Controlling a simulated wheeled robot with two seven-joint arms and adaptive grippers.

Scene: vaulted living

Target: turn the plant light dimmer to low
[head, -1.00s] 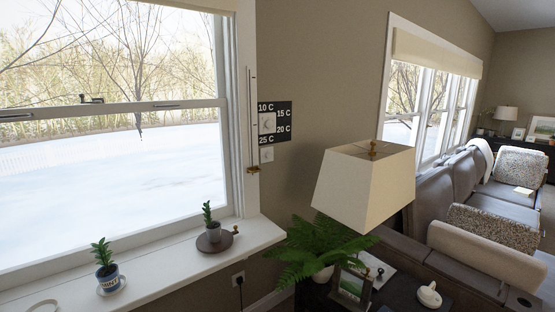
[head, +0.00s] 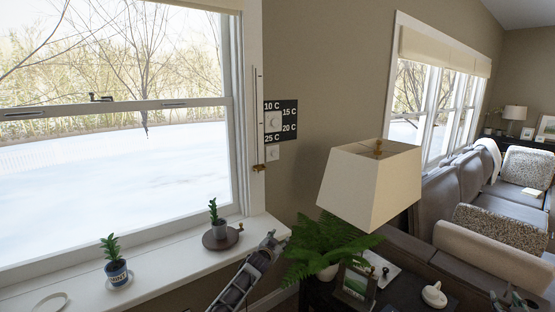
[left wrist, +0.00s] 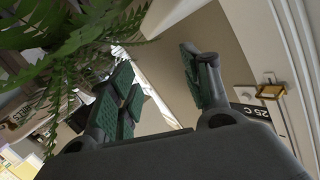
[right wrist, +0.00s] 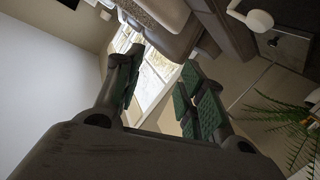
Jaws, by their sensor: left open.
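No control labelled as a plant light dimmer is readable. A dark wall panel (head: 288,133) has a pale knob (head: 273,120) and marks from 10 C to 25 C. A small white wall plate (head: 272,153) sits below it; its marks are too small to read. My left gripper (head: 270,240) is at the sill's right end, below the panel and apart from it. In the left wrist view its fingers (left wrist: 160,85) are open and empty, with a panel corner (left wrist: 255,115) beyond. My right gripper (head: 514,300) is low at the right; its fingers (right wrist: 160,85) are apart and empty.
A potted plant on a dark round base (head: 221,239) and another pot (head: 117,273) stand on the white sill (head: 160,280). A fern (head: 325,245), a lamp (head: 370,185) and a frame (head: 355,282) stand right of my left gripper. A brass fitting (head: 259,168) sits on the window trim.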

